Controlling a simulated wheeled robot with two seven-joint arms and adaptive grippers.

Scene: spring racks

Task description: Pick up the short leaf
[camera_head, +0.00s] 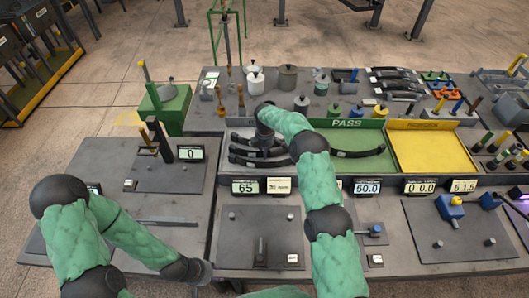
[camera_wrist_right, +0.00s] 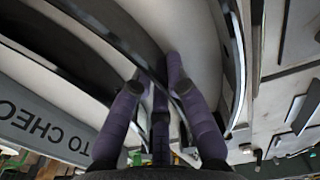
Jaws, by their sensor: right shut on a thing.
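Several dark curved leaves (camera_head: 243,152) lie in the grey tray left of the green PASS tray.
A yellow tray (camera_head: 432,150) stands right of the green PASS tray (camera_head: 350,138). More dark leaves (camera_head: 398,82) lie in a rack at the back. Canisters (camera_head: 288,77) stand behind the trays. Number displays (camera_head: 367,187) line the front edge. The front left plate (camera_head: 260,232) is mostly clear.

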